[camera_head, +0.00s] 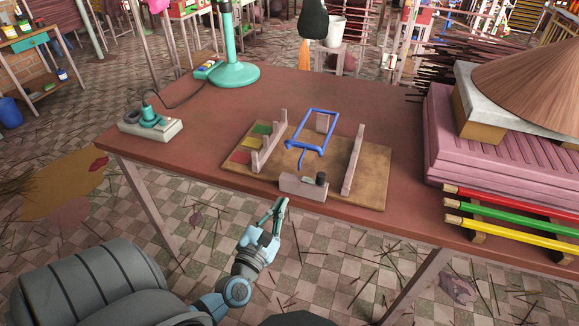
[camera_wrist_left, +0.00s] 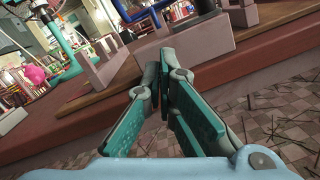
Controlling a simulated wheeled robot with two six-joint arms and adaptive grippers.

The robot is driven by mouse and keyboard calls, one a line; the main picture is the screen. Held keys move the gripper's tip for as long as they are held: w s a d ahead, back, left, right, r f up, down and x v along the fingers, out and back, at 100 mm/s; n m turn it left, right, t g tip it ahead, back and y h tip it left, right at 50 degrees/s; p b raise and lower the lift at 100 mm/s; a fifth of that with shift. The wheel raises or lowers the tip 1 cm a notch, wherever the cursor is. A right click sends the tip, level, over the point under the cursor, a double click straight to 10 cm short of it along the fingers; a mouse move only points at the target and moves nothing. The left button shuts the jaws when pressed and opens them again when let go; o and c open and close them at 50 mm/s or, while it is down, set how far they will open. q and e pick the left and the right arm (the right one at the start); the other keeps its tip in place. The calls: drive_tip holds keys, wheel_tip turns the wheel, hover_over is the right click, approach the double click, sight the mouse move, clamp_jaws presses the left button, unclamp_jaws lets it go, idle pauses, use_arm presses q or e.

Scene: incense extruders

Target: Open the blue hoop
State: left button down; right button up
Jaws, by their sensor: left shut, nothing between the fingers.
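The blue hoop (camera_head: 313,132) is a bent blue bar frame above a brown wooden board (camera_head: 375,180) on the table, in the head view. It leans between two pale upright rails, the left rail (camera_head: 268,147) and the right rail (camera_head: 353,160). A pale block (camera_head: 303,188) with a dark knob (camera_head: 320,178) stands at the board's front edge. My left gripper (camera_head: 279,203) is shut and empty, just in front of the table edge, left of and below that block. In the left wrist view its closed fingers (camera_wrist_left: 165,62) point toward the table edge. My right gripper is not in view.
A power strip (camera_head: 150,126) and a teal lamp stand (camera_head: 235,73) are on the table's left. A pink ribbed stack (camera_head: 470,150) and coloured pencils (camera_head: 510,218) fill its right side. The tabletop behind the board is clear.

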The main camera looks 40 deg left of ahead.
use_arm(q)
drive_tip(key=w+a+r+n, duration=0.1)
drive_tip(key=w+r, duration=0.1)
drive_tip(key=w, duration=0.1)
drive_tip(key=w+a+r+n+y+p, duration=0.1)
drive_tip(key=w+r+n, duration=0.1)
drive_tip(key=w, duration=0.1)
drive_tip(key=w+a+r+n, duration=0.2)
drive_tip(key=w+r, duration=0.1)
drive_tip(key=shift+w+t+p, duration=0.3)
drive_tip(key=shift+t+p, duration=0.05)
drive_tip(key=shift+t, duration=0.05)
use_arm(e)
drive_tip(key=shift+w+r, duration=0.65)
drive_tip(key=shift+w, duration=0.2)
